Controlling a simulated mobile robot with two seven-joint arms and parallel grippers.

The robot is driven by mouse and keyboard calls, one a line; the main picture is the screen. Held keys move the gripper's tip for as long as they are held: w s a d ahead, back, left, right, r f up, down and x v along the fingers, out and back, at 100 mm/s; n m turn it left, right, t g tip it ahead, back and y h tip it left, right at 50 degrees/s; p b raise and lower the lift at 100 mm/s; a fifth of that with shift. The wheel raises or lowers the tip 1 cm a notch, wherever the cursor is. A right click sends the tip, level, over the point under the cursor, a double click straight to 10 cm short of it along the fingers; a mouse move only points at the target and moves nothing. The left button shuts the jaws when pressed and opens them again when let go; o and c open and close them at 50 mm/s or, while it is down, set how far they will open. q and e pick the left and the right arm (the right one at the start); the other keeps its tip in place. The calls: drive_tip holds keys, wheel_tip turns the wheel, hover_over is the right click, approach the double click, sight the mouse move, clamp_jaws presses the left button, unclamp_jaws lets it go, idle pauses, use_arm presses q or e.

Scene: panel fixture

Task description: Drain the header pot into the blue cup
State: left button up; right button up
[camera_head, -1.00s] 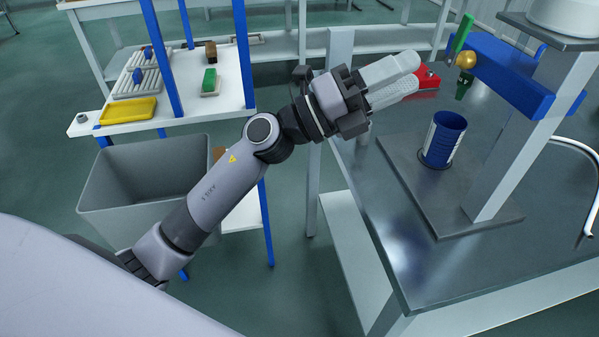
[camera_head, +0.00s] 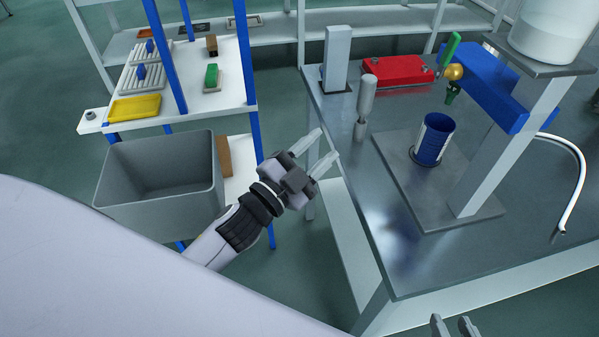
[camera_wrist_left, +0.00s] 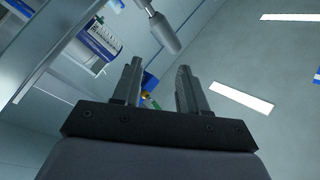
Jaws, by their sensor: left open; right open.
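The header pot (camera_head: 552,32) is a whitish vessel on top of the stand at the upper right. Below it a blue beam carries a valve with a brass ball (camera_head: 454,72), a green handle (camera_head: 449,47) and a dark green nozzle (camera_head: 452,92). The blue cup (camera_head: 432,146), with a white label, stands upright on the base plate below the nozzle; its inside looks empty. It also shows in the left wrist view (camera_wrist_left: 101,38). My left gripper (camera_head: 326,147) is open and empty, left of the bench edge. My right gripper (camera_head: 453,326) is open, only its fingertips showing at the bottom.
A grey cylinder on a post (camera_head: 366,100), a square post (camera_head: 337,60) and a red box (camera_head: 396,71) stand left and behind the cup. A curved white pipe (camera_head: 579,165) is at right. A grey bin (camera_head: 160,180) and a shelf rack are at left. The bench front is clear.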

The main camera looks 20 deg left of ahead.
use_arm(q)
drive_tip(key=s+a+f+n+g+y+p, duration=0.1)
drive_tip(key=s+a+f+n+g+y, duration=0.1)
drive_tip(key=f, duration=0.3)
drive_tip(key=shift+s+f+n, duration=0.35)
drive_tip(key=shift+s+n, duration=0.35)
drive_tip(key=shift+n, duration=0.2)
use_arm(e)
drive_tip(key=shift+s+r, duration=0.2)
drive_tip(key=shift+r, duration=0.7)
